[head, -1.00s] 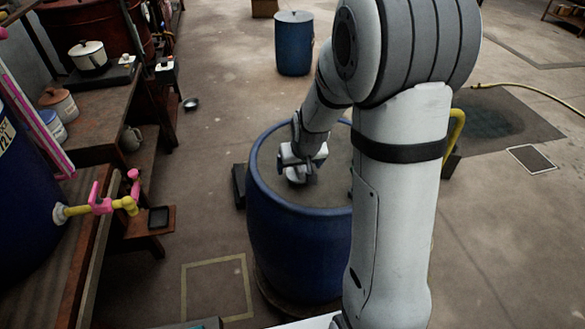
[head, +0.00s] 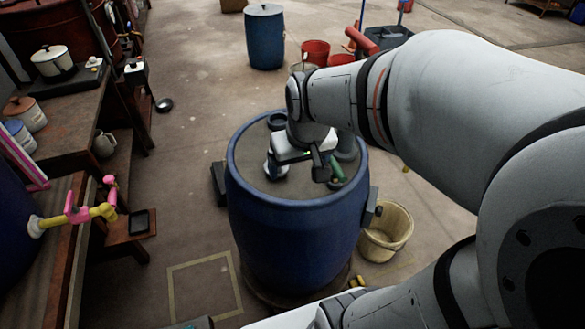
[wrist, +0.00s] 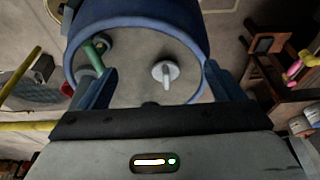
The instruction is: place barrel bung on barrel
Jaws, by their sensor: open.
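The blue barrel (head: 290,235) stands upright in front of me; its grey-brown top shows in both views. In the wrist view, a pale grey round piece with a stem (wrist: 165,72), which looks like the bung, is on the barrel's top (wrist: 135,75). It lies between my gripper's spread fingers (wrist: 160,66) in the picture. In the head view my gripper (head: 296,168) is over the barrel's top and hides part of it. The gripper is open and nothing shows held. Whether the fingers touch the grey piece I cannot tell.
A green piece (head: 337,173) is at the top's right side; a dark round piece (head: 276,121) is near its far rim. A cream bucket (head: 386,232) stands right of the barrel. A workbench (head: 60,140) lines the left. Another blue barrel (head: 265,40) stands behind.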

